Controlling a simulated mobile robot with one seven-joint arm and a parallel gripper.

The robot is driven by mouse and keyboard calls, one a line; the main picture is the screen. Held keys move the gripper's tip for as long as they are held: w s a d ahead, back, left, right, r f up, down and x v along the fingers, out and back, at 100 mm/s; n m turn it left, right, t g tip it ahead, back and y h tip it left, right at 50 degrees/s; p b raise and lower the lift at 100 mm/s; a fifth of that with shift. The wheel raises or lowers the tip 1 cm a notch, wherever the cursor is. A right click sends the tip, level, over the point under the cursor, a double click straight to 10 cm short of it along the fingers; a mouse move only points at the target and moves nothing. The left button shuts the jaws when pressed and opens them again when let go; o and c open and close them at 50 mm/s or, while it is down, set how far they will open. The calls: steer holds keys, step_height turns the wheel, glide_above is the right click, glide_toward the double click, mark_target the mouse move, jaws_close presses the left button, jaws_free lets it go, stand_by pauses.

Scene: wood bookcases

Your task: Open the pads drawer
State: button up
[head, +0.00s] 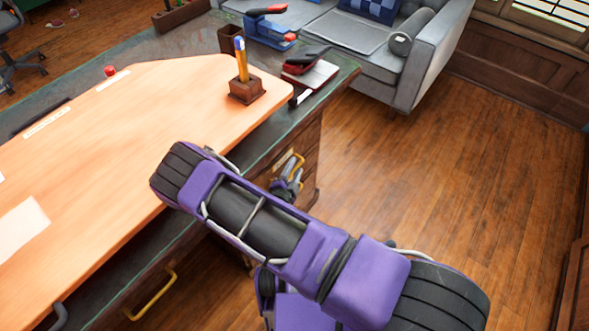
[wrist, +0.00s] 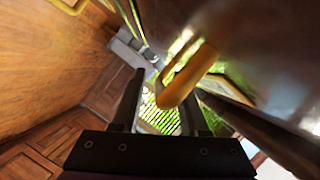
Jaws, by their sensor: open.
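A wooden drawer front (head: 309,147) is on the desk's end section, largely hidden behind my arm. I see no label naming it as the pads drawer. I cannot tell whether the fingers touch the handle. The drawer looks closed, but its edges are mostly hidden.
The desk (head: 190,42) carries an orange-tan top board (head: 120,125), a pencil holder (head: 246,91) and staplers. Another brass handle (head: 152,297) is on the desk's near front. A grey sofa (head: 427,55) stands behind. The wooden floor (head: 440,170) at right is clear.

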jaws_close()
stand_by(1.4)
